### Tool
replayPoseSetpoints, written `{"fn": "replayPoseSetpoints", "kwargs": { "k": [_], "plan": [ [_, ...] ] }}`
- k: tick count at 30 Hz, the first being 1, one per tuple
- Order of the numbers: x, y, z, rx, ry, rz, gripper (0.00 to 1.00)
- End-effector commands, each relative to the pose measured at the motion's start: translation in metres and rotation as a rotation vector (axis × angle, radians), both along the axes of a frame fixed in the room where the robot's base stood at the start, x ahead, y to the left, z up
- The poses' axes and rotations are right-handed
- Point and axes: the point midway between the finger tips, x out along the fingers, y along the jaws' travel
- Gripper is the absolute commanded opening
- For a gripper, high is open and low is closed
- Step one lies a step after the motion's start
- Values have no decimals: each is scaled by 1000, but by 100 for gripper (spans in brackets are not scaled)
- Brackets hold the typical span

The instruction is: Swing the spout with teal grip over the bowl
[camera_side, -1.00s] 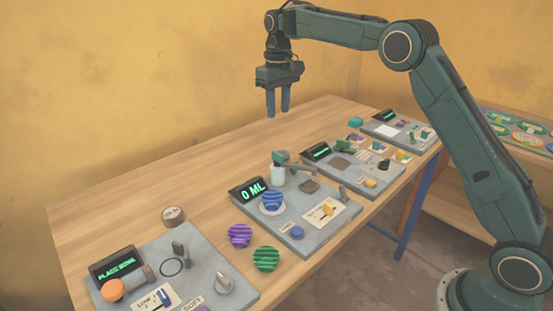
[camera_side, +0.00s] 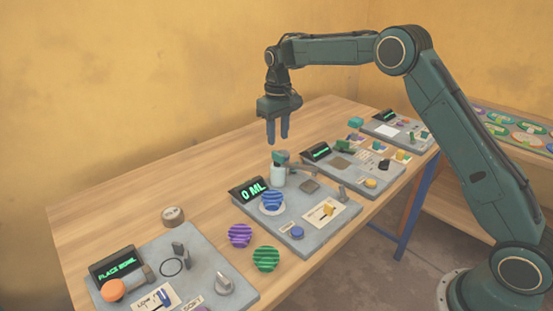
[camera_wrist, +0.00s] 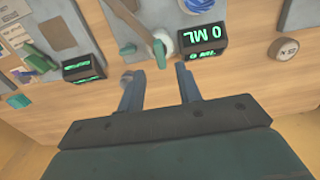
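In the wrist view the teal grip (camera_wrist: 159,52) lies just beyond my fingertips, and the bowl (camera_wrist: 196,5) is cut by the top edge. My gripper (camera_side: 278,136) hangs above the teal grip, fingers down. The wrist view shows the gripper (camera_wrist: 158,78) open and empty, fingers apart.
The "0 ML" display (camera_side: 249,190) stands close beside the post. Purple (camera_side: 240,235) and green (camera_side: 266,258) striped bowls lie in front. Other stations stand left and right. A small round tin (camera_side: 173,217) is on the table, whose back left is clear.

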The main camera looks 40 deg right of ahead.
Motion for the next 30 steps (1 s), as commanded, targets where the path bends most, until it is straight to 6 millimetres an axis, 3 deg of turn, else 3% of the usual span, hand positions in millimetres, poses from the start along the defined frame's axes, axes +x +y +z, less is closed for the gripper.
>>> {"fn": "replayPoseSetpoints", "kwargs": {
  "k": [6, 12, 25, 26, 30],
  "plan": [
    [-1, 0, -33, 0, 2, 0, 35],
    [0, 0, -53, 0, 2, 0, 35],
    [0, 0, -59, 0, 0, 0, 35],
    [0, 0, -59, 0, 0, 0, 33],
    [0, 0, -59, 0, 0, 0, 5]
  ]
}}
